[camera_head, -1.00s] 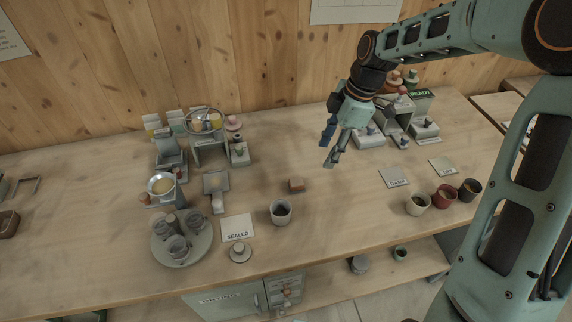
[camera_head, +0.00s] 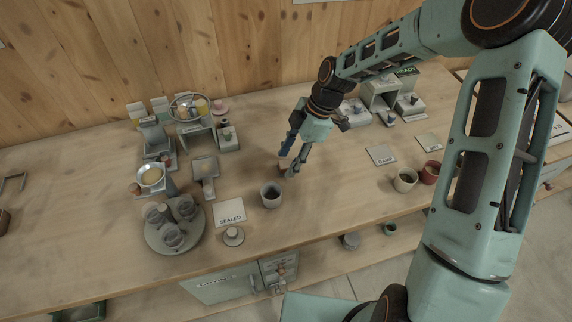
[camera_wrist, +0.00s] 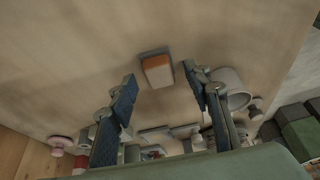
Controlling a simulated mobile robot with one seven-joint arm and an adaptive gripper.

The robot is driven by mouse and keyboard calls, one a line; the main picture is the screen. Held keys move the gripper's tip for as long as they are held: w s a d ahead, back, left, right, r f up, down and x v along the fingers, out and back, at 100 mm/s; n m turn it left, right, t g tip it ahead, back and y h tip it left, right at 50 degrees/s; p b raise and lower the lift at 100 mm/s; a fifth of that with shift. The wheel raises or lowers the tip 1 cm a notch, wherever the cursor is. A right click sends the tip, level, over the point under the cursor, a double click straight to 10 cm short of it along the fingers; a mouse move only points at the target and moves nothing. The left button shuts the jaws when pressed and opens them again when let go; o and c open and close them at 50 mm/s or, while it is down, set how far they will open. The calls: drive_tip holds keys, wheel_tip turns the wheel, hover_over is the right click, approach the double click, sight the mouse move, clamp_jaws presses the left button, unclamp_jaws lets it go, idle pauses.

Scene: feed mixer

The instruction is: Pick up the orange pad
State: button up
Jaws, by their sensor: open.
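The orange pad (camera_wrist: 157,70) is a small block with an orange face and a paler edge, lying on the wooden table. In the wrist view it sits between the tips of my open fingers, nearer the top of the picture and apart from both. In the head view my gripper (camera_head: 287,163) is low over the table behind the grey cup (camera_head: 271,194), and its fingers mostly hide the pad. The gripper is empty. How high the fingertips are above the table is hard to tell.
The grey cup stands close to the pad; it also shows in the wrist view (camera_wrist: 232,90). A round tray (camera_head: 155,240) with several jars and a SEALED card (camera_head: 229,212) lie to the left. More cups (camera_head: 404,180) stand at the right. Bare table surrounds the pad otherwise.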

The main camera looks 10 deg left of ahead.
drive_tip(key=shift+a+f, duration=0.1)
drive_tip(key=shift+f, duration=0.3)
drive_tip(key=shift+c, duration=0.3)
drive_tip(key=c, duration=1.1)
drive_tip(key=shift+o, duration=0.2)
drive_tip(key=shift+r, duration=0.2)
drive_tip(key=shift+c, duration=0.2)
drive_tip(key=shift+r, duration=0.6)
drive_tip(key=s+d+r, duration=0.1)
drive_tip(key=s+r, duration=1)
drive_tip(key=s, duration=0.3)
drive_tip(key=shift+r, duration=0.25)
